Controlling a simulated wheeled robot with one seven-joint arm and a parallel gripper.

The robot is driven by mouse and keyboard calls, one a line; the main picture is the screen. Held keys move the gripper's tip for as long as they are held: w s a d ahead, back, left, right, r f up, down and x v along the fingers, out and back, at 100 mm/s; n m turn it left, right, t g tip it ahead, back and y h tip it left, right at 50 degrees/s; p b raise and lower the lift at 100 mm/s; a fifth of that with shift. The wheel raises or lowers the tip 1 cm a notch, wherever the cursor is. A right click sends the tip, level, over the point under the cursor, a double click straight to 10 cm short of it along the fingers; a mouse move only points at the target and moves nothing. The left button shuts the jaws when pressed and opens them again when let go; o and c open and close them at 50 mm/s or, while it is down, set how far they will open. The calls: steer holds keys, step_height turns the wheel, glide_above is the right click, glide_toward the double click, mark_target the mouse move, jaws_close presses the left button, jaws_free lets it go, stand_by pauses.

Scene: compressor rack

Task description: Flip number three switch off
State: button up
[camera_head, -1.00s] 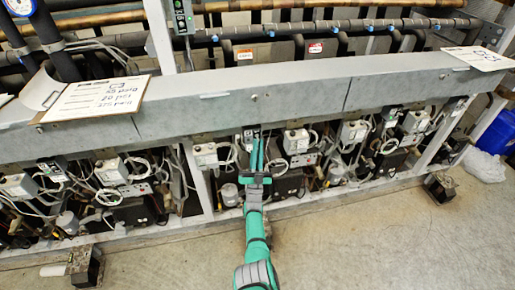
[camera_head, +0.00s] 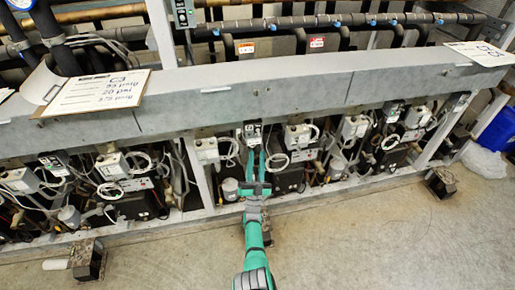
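A small dark switch box (camera_head: 253,133) with a pale label hangs under the grey beam near the middle of the rack. Similar dark switch boxes show at the left (camera_head: 54,163) and at the right (camera_head: 390,116). I cannot read a number three on any of them, nor their switch positions. My gripper (camera_head: 256,154), green, is just below the middle switch box. Its two fingers point up at the box with a gap between them, and nothing shows in the gap. I cannot tell whether a fingertip touches the box.
The long grey beam (camera_head: 290,92) runs across above the switches. Below it are several grey control boxes (camera_head: 206,150), loose cables and dark compressors. A white card marked C3 (camera_head: 105,92) lies on the beam at left. Concrete floor (camera_head: 360,240) is clear in front.

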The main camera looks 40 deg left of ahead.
steer(key=shift+v, duration=2.05)
steer(key=s+d+f+m+g+h, duration=0.1)
steer(key=s+d+f+h, duration=0.3)
steer(key=s+d+f, duration=0.5)
steer(key=s+d+f+m+g+h, duration=0.15)
steer(key=s+d+f+h, duration=0.25)
steer(key=s+d, duration=0.7)
steer(key=s+d+r+n+g+h, duration=0.1)
steer(key=s+d+r+g+h, duration=0.35)
steer(key=s+d, duration=0.9)
steer(key=s+d+r, duration=0.3)
steer(key=s+r, duration=0.1)
steer(key=r, duration=0.2)
steer(key=s+d+r+n+g+h, duration=0.1)
steer(key=s+d+r, duration=0.3)
steer(key=r, duration=0.3)
steer(key=shift+d+r, duration=0.2)
steer(key=shift+d, duration=0.1)
steer(key=shift+s, duration=0.1)
